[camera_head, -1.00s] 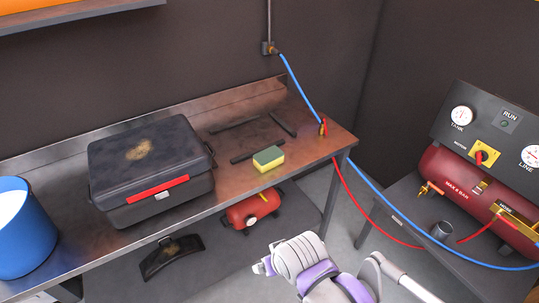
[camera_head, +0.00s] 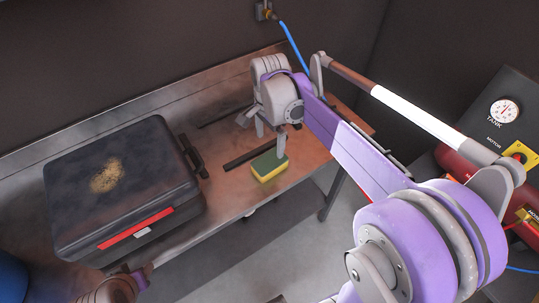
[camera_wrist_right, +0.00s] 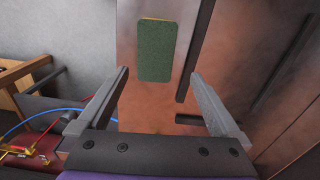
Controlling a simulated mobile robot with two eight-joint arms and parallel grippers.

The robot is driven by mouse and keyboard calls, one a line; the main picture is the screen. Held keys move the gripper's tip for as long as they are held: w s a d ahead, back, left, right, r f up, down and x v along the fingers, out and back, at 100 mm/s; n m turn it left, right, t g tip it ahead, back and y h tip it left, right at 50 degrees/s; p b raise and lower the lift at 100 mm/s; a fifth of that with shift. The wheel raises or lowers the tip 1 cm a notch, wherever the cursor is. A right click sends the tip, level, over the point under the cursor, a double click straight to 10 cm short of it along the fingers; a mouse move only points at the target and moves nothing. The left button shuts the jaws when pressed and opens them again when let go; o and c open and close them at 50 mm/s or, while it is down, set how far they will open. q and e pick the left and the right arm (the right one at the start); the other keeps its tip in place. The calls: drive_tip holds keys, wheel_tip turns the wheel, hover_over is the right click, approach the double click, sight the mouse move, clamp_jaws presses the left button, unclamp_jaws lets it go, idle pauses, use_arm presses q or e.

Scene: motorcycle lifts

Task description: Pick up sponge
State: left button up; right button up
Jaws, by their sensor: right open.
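The sponge (camera_head: 270,166), yellow with a green top, lies on the metal workbench (camera_head: 225,205) near its front edge. In the right wrist view the sponge (camera_wrist_right: 155,50) shows its green face, ahead of and between the fingers. My right gripper (camera_head: 269,138) is just above and behind the sponge in the head view, pointing down. In the wrist view its two fingers (camera_wrist_right: 160,85) are wide apart with nothing between them. Whether a fingertip touches the sponge cannot be told. A small part of my left arm shows at the bottom left of the head view; its gripper's jaws are not clearly visible.
Dark flat bars (camera_head: 248,153) lie behind the sponge. A red compressor with gauges (camera_head: 504,110) is at the right. A blue hose (camera_head: 291,42) hangs at the back wall.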

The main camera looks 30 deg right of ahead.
sight(270, 161)
drive_tip(key=f, duration=0.4)
drive_tip(key=shift+s+a, duration=0.15)
drive_tip(key=shift+s, duration=0.2)
drive_tip(key=shift+w+f, duration=0.1)
drive_tip(key=shift+f, duration=0.45)
drive_tip(key=shift+s+a+f, duration=0.1)
drive_tip(key=shift+f, duration=1.1)
drive_tip(key=shift+s+a+f, duration=0.1)
drive_tip(key=shift+f, duration=1.05)
drive_tip(key=c, duration=1.2)
wheel_tip(270, 161, up, 10)
drive_tip(key=shift+r, duration=0.1)
